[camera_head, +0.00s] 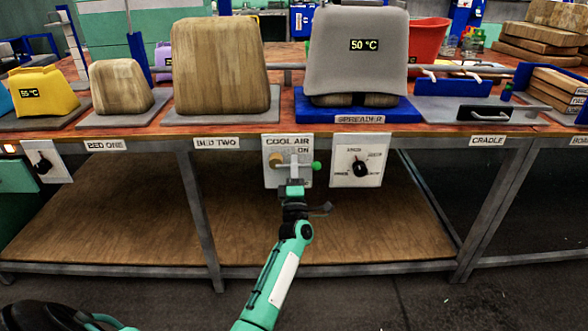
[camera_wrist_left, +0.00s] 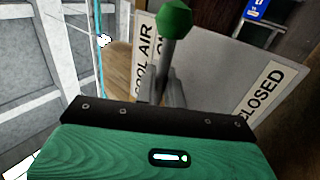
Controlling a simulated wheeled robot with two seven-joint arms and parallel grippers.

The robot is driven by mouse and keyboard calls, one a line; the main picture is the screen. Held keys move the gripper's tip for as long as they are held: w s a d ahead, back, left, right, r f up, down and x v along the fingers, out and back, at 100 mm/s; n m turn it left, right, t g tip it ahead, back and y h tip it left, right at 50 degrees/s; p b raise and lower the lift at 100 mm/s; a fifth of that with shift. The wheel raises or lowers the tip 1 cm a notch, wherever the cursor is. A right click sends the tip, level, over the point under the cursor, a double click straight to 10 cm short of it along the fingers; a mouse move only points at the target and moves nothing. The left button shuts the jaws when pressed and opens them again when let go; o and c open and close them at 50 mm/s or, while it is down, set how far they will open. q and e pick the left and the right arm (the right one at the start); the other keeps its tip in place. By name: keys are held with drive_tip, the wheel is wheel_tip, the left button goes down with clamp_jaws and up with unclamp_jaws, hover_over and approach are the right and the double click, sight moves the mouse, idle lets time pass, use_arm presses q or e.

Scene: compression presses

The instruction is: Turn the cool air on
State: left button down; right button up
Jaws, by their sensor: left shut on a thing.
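The cool air panel (camera_head: 270,178) is a pale plate on the front of the bench, labelled COOL AIR and ON. A brass-coloured hub (camera_head: 276,160) sits on it, and the lever's green knob (camera_head: 316,166) points to the right. My left gripper (camera_head: 294,184) is at the panel, shut on the lever. In the left wrist view the green knob (camera_wrist_left: 175,18) tops a grey rod, and the jaws (camera_wrist_left: 160,92) are around its lower part, largely hidden behind my dark mount. A CLOSED label (camera_wrist_left: 265,92) shows right of it. My right gripper is out of view.
A dial panel (camera_head: 357,163) with a black knob is just right of the lever. Another switch panel (camera_head: 44,162) is at the far left. Below is an open wooden shelf (camera_head: 130,215).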

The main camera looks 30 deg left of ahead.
use_arm(q)
drive_tip(key=shift+r, duration=0.1)
idle(0.3)
drive_tip(key=c, duration=1.6)
unclamp_jaws()
drive_tip(key=shift+c, duration=0.2)
